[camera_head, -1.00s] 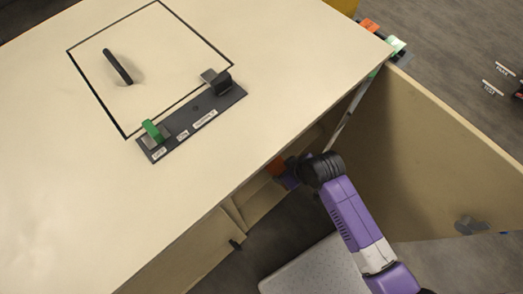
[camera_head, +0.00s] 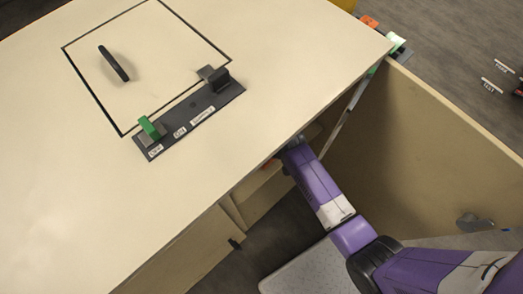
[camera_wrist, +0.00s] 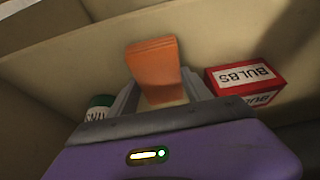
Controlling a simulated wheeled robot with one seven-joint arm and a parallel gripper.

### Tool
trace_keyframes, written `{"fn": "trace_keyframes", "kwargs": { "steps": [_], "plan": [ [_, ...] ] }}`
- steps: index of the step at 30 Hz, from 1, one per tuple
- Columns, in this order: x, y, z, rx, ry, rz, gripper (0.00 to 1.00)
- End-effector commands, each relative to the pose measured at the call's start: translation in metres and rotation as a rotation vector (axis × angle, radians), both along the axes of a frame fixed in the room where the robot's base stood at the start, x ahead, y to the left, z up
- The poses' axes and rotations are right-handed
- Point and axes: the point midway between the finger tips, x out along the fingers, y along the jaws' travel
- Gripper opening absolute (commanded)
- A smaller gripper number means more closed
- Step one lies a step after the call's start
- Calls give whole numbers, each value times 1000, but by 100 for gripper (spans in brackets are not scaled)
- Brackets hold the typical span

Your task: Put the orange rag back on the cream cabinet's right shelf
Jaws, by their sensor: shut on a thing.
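The orange rag (camera_wrist: 154,62) stands as a folded block between the two fingers of my gripper (camera_wrist: 160,90) in the wrist view. My gripper is shut on it. Around it are the pale inner walls of the cream cabinet (camera_wrist: 230,35). In the head view my arm reaches in under the top of the cabinet (camera_head: 290,60), through its open front. I cannot tell whether the rag touches the shelf surface.
A red box marked BULBS (camera_wrist: 245,82) stands close to the right of the rag. A green-topped can (camera_wrist: 100,108) is at the left, partly hidden by my gripper. The open cabinet door (camera_head: 425,140) stands to the right of my arm.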

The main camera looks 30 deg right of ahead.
Motion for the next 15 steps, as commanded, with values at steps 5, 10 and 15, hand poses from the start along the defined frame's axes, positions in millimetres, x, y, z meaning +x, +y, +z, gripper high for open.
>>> {"fn": "trace_keyframes", "kwargs": {
  "steps": [5, 10, 15],
  "plan": [
    [0, 0, 1, 0, -1, 0, 20],
    [0, 0, -3, 0, -1, 0, 59],
    [0, 0, -2, 0, -1, 0, 79]
  ]
}}
